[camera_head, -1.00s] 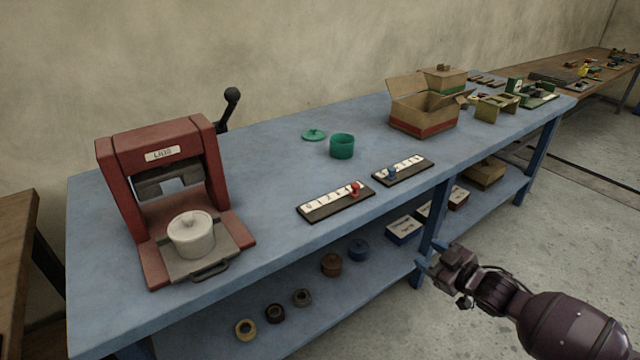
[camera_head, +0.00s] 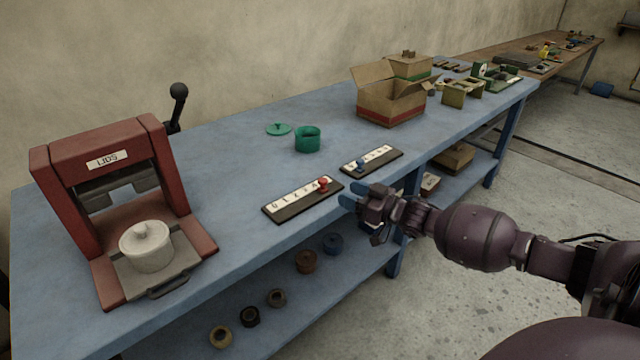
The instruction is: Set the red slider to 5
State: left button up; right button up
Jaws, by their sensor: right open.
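The red slider (camera_head: 323,185) is a small red knob standing near the right end of a dark board with a white number strip (camera_head: 290,198). The numbers left of the knob are visible; the exact mark under it is too small to tell. A second board with a blue slider (camera_head: 360,165) lies just behind and to the right. My right gripper (camera_head: 352,198) is open and empty at the table's front edge, a little right of the red slider and apart from it. My left gripper is not in view.
The blue table (camera_head: 235,180) carries a red press (camera_head: 110,170) with a white lidded pot (camera_head: 146,246) at left. A green cup (camera_head: 308,139), a green lid (camera_head: 278,129) and an open cardboard box (camera_head: 390,103) stand behind the boards. Rolls lie on the shelf below.

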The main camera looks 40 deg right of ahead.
aim_at(323, 183)
jog(key=b+x, duration=0.1)
jog(key=x, duration=0.6)
jog(key=shift+w+a+f, duration=0.1)
jog(key=shift+w+f, duration=0.1)
jog(key=shift+w+a+r+b, duration=0.2)
jog(key=shift+w+b, duration=0.15)
jog(key=shift+w, duration=0.25)
grip_shut()
